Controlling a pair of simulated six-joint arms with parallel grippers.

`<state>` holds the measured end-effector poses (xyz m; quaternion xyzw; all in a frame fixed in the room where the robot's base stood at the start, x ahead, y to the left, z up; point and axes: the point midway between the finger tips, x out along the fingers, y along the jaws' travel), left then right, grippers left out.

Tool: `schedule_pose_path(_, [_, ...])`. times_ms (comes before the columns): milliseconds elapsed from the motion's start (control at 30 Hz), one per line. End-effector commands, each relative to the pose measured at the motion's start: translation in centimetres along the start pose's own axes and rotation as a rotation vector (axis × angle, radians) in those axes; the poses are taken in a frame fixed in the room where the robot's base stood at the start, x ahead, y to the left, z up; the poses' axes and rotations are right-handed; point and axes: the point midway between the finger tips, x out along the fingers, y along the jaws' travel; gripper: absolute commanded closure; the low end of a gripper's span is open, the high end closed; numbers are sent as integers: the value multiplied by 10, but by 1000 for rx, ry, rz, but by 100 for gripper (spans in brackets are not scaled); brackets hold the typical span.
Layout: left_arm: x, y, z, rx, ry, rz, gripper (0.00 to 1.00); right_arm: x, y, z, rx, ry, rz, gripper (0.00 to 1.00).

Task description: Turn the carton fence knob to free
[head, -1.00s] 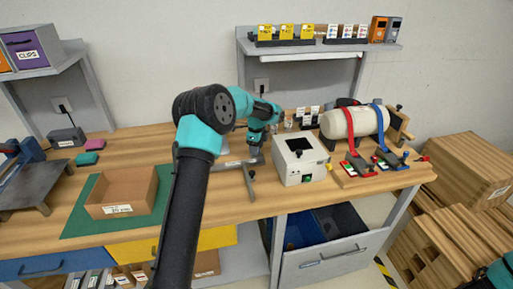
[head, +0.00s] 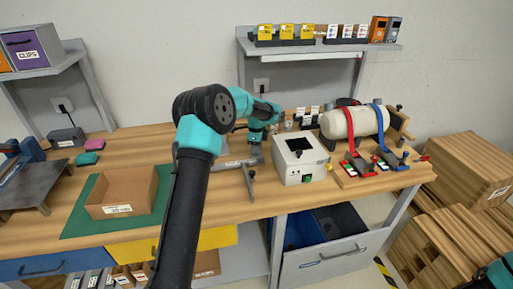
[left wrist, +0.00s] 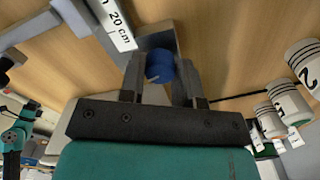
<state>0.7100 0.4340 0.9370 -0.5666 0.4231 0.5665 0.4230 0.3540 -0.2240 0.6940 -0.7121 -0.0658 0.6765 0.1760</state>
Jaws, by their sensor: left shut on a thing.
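The carton fence (head: 249,180) is a grey metal bar with a crosspiece on the wooden bench, right of the open carton (head: 122,191). In the left wrist view its blue knob (left wrist: 160,66) sits between the two fingers of my left gripper (left wrist: 160,80), beside a grey bar with a white "20 cm" label (left wrist: 112,22). My left gripper is shut on the knob; it also shows in the head view (head: 255,138), where it hides the knob. I cannot tell the knob's turn position. My right gripper is out of view.
The carton stands on a green mat (head: 82,222). A white box with a dark top opening (head: 300,162) stands just right of the fence. A strapped cream cylinder (head: 352,121) lies further right. White numbered cylinders (left wrist: 290,100) stand near the gripper.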

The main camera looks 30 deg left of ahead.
Motion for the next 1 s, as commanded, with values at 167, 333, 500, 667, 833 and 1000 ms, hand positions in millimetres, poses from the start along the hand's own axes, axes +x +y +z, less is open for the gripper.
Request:
schedule_pose_path(167, [0, 0, 0, -132, 0, 0, 93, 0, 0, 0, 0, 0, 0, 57])
schedule_pose_path(333, [0, 0, 0, -286, 0, 0, 93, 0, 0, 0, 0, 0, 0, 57])
schedule_pose_path(500, [0, 0, 0, -448, -1, 0, 93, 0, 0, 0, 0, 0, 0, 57])
schedule_pose_path(667, [0, 0, 0, -600, -1, 0, 93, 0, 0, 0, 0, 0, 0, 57])
schedule_pose_path(833, [0, 0, 0, -762, -1, 0, 93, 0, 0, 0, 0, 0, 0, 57])
schedule_pose_path(1000, [0, 0, 0, -923, -1, 0, 93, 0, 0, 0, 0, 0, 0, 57])
